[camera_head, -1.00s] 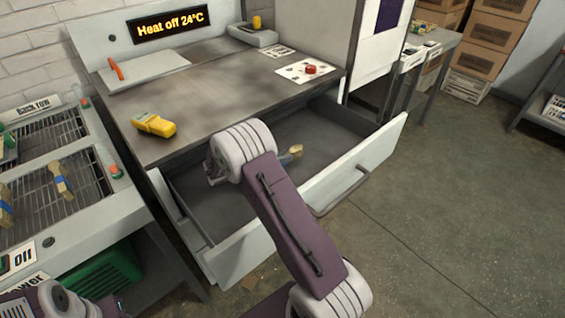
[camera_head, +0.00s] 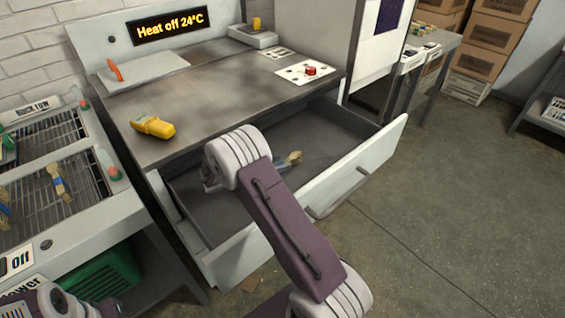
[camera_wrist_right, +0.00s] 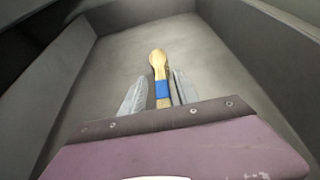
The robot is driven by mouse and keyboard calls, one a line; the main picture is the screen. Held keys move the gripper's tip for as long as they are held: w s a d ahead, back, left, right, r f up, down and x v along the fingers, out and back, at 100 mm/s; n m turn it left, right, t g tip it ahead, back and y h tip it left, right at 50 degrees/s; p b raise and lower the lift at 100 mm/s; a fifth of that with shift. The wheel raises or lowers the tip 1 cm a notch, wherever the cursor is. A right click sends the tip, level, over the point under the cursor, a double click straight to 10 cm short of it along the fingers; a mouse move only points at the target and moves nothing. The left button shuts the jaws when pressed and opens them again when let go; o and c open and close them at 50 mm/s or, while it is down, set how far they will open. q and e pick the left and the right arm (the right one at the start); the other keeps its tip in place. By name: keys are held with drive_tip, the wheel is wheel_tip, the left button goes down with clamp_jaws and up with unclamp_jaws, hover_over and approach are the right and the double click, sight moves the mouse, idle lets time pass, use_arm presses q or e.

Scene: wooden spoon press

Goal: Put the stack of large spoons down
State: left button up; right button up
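The stack of large spoons (camera_wrist_right: 159,62) has pale wooden bowls and a blue band. It is between the fingers of my right gripper (camera_wrist_right: 161,92), which look shut on it at the band. The bowl end points away from the gripper, inside the open drawer (camera_head: 357,172). In the head view the stack (camera_head: 291,160) shows beyond my right arm, which hides the right gripper. The stack is low over the drawer floor; I cannot tell whether it touches. Only part of my left arm shows at the bottom left, without its gripper.
The drawer around the stack looks otherwise empty. Above it is the metal worktop (camera_head: 225,85) with a yellow handheld device (camera_head: 153,126) and a red button on a white plate (camera_head: 309,71). A wire rack (camera_head: 50,150) with banded spoons (camera_head: 60,182) stands at the left.

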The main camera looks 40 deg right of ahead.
drive_tip(key=p+v, duration=0.1)
drive_tip(key=v, duration=0.9)
drive_tip(key=shift+s+a+r+p, duration=0.1)
drive_tip(key=shift+a+r+p, duration=0.15)
drive_tip(key=shift+p, duration=0.1)
